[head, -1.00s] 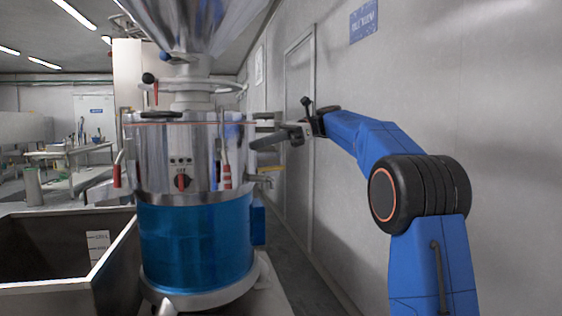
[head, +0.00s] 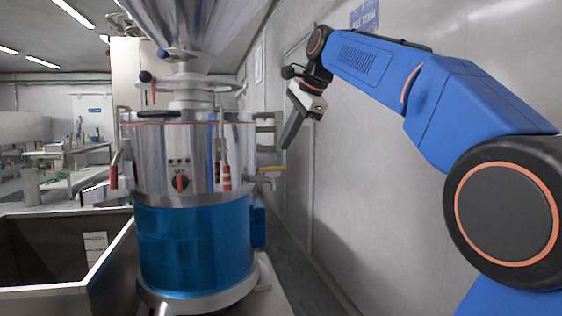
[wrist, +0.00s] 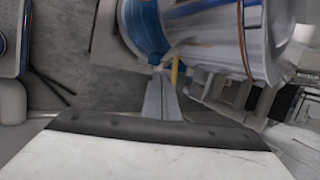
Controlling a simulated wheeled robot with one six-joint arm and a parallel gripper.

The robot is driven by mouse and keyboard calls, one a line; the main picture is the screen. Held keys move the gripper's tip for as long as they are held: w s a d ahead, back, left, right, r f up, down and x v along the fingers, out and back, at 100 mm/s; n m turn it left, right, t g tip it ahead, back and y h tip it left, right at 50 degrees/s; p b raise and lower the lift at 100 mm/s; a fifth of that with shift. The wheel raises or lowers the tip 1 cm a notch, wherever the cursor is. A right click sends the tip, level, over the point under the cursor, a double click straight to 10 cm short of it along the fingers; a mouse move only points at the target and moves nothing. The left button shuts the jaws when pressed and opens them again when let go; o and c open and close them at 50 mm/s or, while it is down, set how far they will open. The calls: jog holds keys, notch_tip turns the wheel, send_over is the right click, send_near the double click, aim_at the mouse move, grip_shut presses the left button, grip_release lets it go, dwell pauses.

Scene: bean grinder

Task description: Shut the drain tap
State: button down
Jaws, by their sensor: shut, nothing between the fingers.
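The drain tap (head: 268,180) sticks out from the right side of the steel grinder (head: 200,155), just above the blue section. Its yellow lever (head: 272,169) lies level in the head view. In the wrist view the lever (wrist: 175,70) shows just beyond my fingers, beside the grinder body. My gripper (head: 287,146) is shut and empty. It points down and a little left, above and slightly right of the lever in the head view, with a small gap in that picture. Whether it touches the tap in depth I cannot tell.
The grey wall (head: 430,160) rises close on the right. An open steel bin (head: 60,255) stands left of the grinder. A blue box (head: 258,226) sits on the grinder's side below the tap. The strip of floor between grinder and wall looks clear.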

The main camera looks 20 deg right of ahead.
notch_tip(320, 180, up, 2)
jog(key=s+d+t+h, duration=0.1)
jog(key=d+h, duration=0.1)
jog(key=d, duration=0.1)
send_near(272, 169)
notch_tip(272, 169, down, 4)
jog(key=d, duration=0.2)
jog(key=w, duration=0.1)
jog(key=w+f, duration=0.1)
jog(key=w, duration=0.1)
jog(key=shift+w+a+f, duration=0.1)
jog(key=shift+w+a, duration=0.15)
jog(key=shift+w+d+n+y, duration=0.15)
jog(key=shift+w+n+y, duration=0.45)
jog(key=shift+n, duration=0.4)
jog(key=w+n+y, duration=0.1)
jog(key=n, duration=0.1)
jog(key=w+n+g+y, duration=0.1)
jog(key=n, duration=0.1)
jog(key=w+n+g+y, duration=0.1)
jog(key=shift+w+a+n, duration=0.25)
jog(key=shift+w+n, duration=0.05)
jog(key=shift+n, duration=0.1)
jog(key=shift+w, duration=0.1)
